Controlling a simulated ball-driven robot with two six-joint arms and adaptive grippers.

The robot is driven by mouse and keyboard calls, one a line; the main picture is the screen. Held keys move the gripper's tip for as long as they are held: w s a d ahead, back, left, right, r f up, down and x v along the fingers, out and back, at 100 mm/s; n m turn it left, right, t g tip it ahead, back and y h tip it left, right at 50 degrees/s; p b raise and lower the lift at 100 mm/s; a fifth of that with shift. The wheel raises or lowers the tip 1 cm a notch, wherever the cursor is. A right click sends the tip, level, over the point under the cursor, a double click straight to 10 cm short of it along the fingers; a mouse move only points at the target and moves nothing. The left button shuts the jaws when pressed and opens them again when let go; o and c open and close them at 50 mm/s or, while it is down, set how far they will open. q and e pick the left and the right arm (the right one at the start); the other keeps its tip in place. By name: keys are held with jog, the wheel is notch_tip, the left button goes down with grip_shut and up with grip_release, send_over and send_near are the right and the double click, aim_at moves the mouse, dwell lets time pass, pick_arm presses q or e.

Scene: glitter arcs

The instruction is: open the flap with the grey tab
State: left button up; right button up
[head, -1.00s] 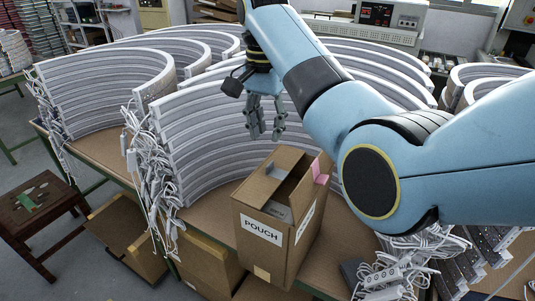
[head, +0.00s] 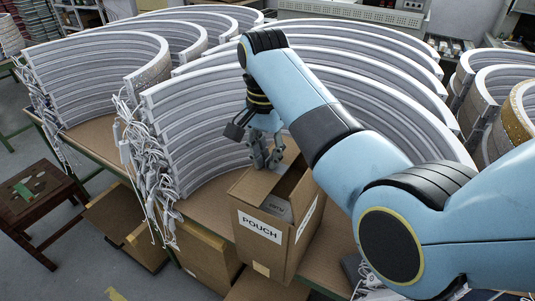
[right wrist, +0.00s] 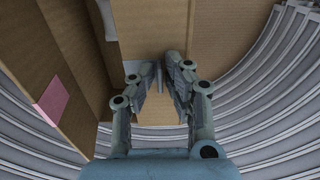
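A brown cardboard box (head: 257,252) with a POUCH label stands at the table's front edge, its top partly open. My right gripper (head: 267,160) points down over the box's back edge, with its fingers apart. In the right wrist view, the right gripper (right wrist: 157,72) is spread before a cardboard panel (right wrist: 153,28). A narrow grey strip, seemingly the grey tab (right wrist: 158,80), shows between the fingertips; I cannot tell whether they touch it. A pink tab (right wrist: 51,100) is on a cardboard flap at the left of that view. My left gripper is out of view.
Stacked curved white panels (head: 205,140) stand close behind the box, with white cables (head: 160,185) at their ends. Something grey (head: 277,207) lies inside the box. A brown stool (head: 35,195) stands on the floor at the left. Bare table shows left of the box.

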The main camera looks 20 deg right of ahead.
grip_shut()
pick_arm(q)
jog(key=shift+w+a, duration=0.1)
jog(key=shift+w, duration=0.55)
pick_arm(e)
jog(key=shift+w+a+r+g+h, duration=0.25)
jog(key=shift+w+r+g+h, duration=0.05)
jog(key=shift+g+h, duration=0.45)
jog(key=shift+w+g, duration=0.1)
jog(key=shift+g, duration=0.25)
jog(key=g+h+b, duration=0.1)
jog(key=b, duration=0.2)
jog(key=w+g+h+b, duration=0.1)
jog(key=b, duration=0.2)
jog(key=shift+a+g+b, duration=0.3)
jog(key=shift+a+b, duration=0.1)
pick_arm(q)
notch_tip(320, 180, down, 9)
jog(key=b, duration=0.2)
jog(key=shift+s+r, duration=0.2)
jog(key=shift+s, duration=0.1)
pick_arm(e)
jog(key=shift+r+g+h, duration=0.2)
jog(key=shift+g+h, duration=0.15)
jog(key=shift+g, duration=0.05)
jog(key=shift+a+r, duration=0.1)
